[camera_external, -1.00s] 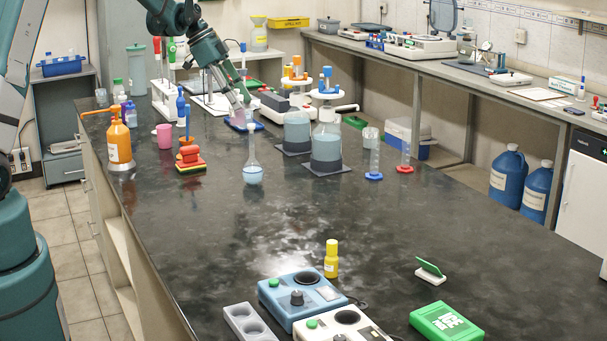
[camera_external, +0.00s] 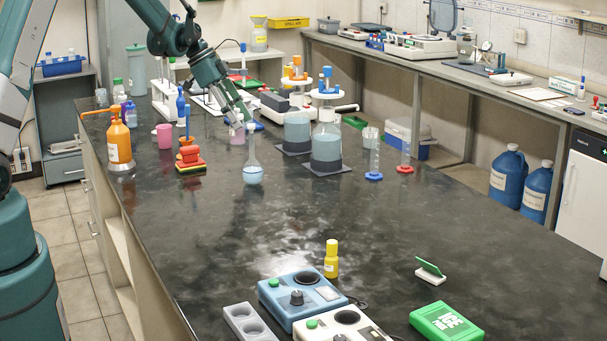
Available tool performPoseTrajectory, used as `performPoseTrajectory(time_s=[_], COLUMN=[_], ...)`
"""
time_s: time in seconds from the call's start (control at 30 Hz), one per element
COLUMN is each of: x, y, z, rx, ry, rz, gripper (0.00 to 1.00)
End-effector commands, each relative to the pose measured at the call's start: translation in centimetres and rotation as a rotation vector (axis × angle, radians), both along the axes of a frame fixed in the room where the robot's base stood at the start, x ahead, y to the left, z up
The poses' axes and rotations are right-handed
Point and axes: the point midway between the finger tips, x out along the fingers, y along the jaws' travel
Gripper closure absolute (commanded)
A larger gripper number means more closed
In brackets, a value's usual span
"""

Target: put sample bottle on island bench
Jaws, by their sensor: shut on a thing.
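My gripper (camera_external: 244,113) is over the far half of the dark island bench (camera_external: 215,235), pointing down. It is small here and its fingers are shut; what they hold is too small and covered to make out. A pinkish vessel (camera_external: 237,132) shows just below and left of the fingers. The neck of a round flask with pale blue liquid (camera_external: 253,174) rises close to the fingertips; I cannot tell whether they touch. No bottle is clearly marked as the sample bottle.
Two large grey-blue vessels (camera_external: 326,150) stand right of the gripper, with cylinders (camera_external: 374,160) beyond. An orange dispenser bottle (camera_external: 118,143) and stacked sponges (camera_external: 190,160) are at left. The bench middle is clear.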

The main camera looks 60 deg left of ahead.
Motion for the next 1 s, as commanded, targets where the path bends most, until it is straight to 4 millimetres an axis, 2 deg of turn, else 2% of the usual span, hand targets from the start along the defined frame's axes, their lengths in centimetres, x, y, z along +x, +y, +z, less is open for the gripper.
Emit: performPoseTrajectory(time_s=[0.33, 0.47, 0.83, 1.0], x=[0.0, 0.0, 0.0, 0.0], y=[0.0, 0.0, 0.0, 0.0], z=[-4.5, -5.1, -5.4, -6.8], rx=[0.000, 0.000, 0.000, 0.000], ry=[0.000, 0.000, 0.000, 0.000], rz=[0.000, 0.000, 0.000, 0.000], gripper=[0.85, 0.85, 0.85, 0.85])
